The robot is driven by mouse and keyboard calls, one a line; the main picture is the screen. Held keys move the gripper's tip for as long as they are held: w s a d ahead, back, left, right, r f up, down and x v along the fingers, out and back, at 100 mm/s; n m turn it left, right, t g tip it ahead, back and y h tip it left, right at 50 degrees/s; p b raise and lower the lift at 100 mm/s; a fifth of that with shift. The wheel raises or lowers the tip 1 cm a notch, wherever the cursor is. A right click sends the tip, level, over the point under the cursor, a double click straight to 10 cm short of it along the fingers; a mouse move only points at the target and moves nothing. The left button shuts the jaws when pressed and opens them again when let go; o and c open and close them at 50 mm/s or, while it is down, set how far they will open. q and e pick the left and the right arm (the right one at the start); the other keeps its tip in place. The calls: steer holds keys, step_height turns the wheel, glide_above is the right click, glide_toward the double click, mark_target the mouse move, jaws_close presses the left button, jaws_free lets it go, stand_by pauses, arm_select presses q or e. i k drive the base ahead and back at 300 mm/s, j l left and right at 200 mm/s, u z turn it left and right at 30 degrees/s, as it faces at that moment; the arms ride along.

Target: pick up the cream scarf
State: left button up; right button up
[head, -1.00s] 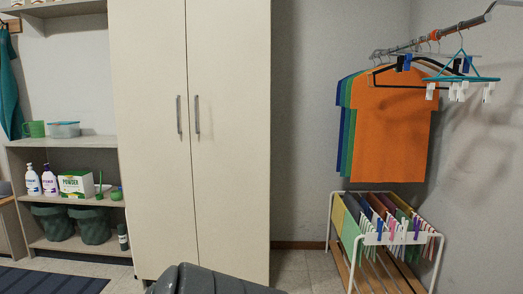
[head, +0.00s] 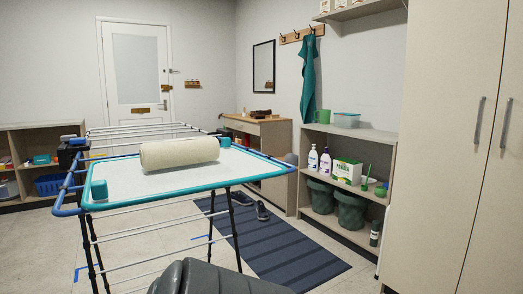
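A cream rolled-up cloth (head: 179,153) lies on the white top of a blue- and teal-edged drying rack (head: 130,203) at the left of the head view. It is the only cream cloth I see, but I cannot tell for sure that it is the scarf. Neither of my grippers is in view. A dark grey part at the bottom edge is mine, with no fingers showing.
A striped dark rug (head: 275,240) with shoes (head: 248,205) lies right of the rack. A shelf unit (head: 345,205) with bottles and bins and a tall cabinet (head: 450,150) stand at right. A teal cloth (head: 309,80) hangs on wall hooks. A door (head: 135,70) is at the back.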

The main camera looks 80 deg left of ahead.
mark_target(168, 154)
steer(key=u, duration=3)
